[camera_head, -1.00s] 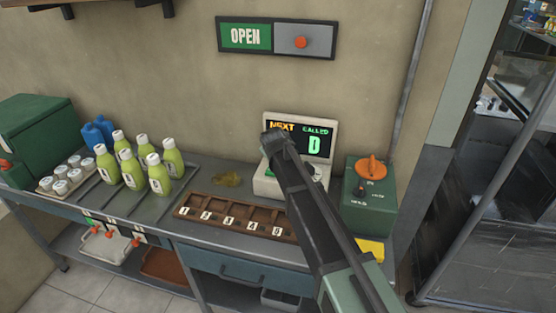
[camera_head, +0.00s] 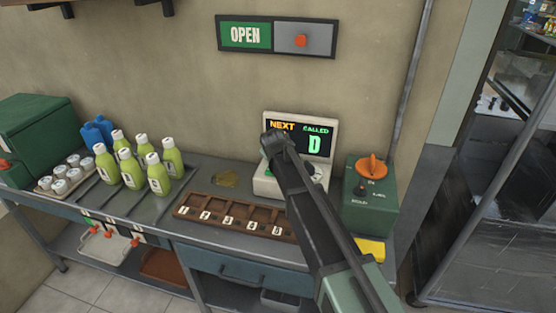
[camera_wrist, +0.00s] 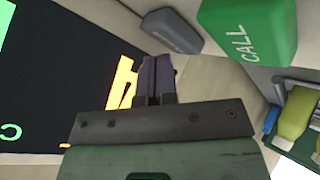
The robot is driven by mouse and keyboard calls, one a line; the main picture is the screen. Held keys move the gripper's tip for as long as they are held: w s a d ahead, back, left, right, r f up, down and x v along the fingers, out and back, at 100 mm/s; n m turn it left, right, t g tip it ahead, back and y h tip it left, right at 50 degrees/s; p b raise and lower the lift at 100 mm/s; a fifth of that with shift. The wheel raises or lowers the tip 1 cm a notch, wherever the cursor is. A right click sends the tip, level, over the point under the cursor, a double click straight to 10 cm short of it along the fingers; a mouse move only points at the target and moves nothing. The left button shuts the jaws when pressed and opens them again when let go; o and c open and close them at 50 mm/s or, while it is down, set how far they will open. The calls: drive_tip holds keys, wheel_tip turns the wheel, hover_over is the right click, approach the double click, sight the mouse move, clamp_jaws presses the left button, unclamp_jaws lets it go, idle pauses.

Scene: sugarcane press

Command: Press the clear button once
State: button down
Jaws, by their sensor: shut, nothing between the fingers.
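The order console (camera_head: 265,186) stands on the counter against the wall. In the wrist view, a green CALL button (camera_wrist: 245,40) is at the upper right. A grey rounded button (camera_wrist: 170,30) with no readable label is at the top centre, beside the screen (camera_wrist: 50,60). My gripper (camera_wrist: 156,58) is shut and empty, its tips a little below the grey button in the picture. Contact cannot be seen. In the head view, my arm hides part of the console and the fingertips.
A green machine with an orange knob (camera_head: 372,166) stands right of the console. A brown numbered tray (camera_head: 190,201) lies in front, and several green bottles (camera_head: 158,180) stand at left. An OPEN sign (camera_head: 246,35) with a red button hangs above.

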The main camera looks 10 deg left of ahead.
drive_tip(key=shift+f+b, duration=0.55)
idle(0.4)
drive_tip(key=shift+r, duration=0.15)
drive_tip(key=shift+r+p, duration=0.85)
drive_tip(key=shift+p, duration=0.15)
wheel_tip(320, 180, up, 5)
drive_tip(key=p, duration=0.5)
drive_tip(key=shift+r, duration=0.1)
